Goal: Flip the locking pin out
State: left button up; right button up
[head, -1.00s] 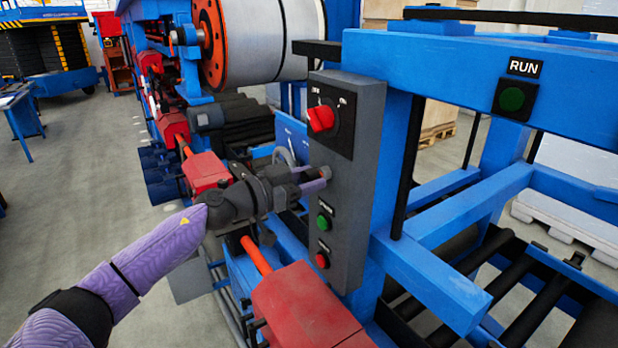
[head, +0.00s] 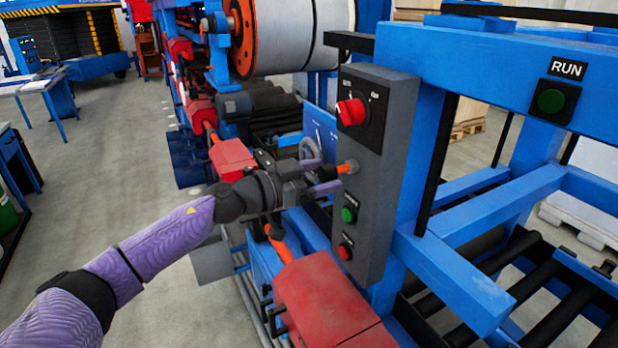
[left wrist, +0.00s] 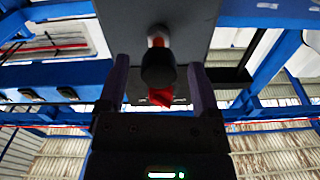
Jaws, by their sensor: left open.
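The locking pin (head: 345,168) shows as a short orange piece with a dark round end on the grey control box, beside its left edge. In the left wrist view the dark knob (left wrist: 158,68) fills the middle, with orange behind it. My left gripper (head: 318,171) is open just left of the pin in the head view. In the left wrist view its two purple fingers (left wrist: 160,85) stand on either side of the knob, with gaps and no visible contact. The pin's inner end is hidden. My right gripper is in neither view.
The grey control box (head: 382,165) carries a red selector knob (head: 350,112), a green button (head: 348,215) and a red button (head: 345,251). Blue frame beams (head: 470,65) stand right. A red block (head: 325,300) lies below my arm. Open floor (head: 110,150) is left.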

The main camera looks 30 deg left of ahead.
pick_arm(q)
jog(key=v, duration=0.9)
jog(key=shift+s+b, duration=0.2)
jog(key=shift+b, duration=0.2)
jog(key=shift+a, duration=0.15)
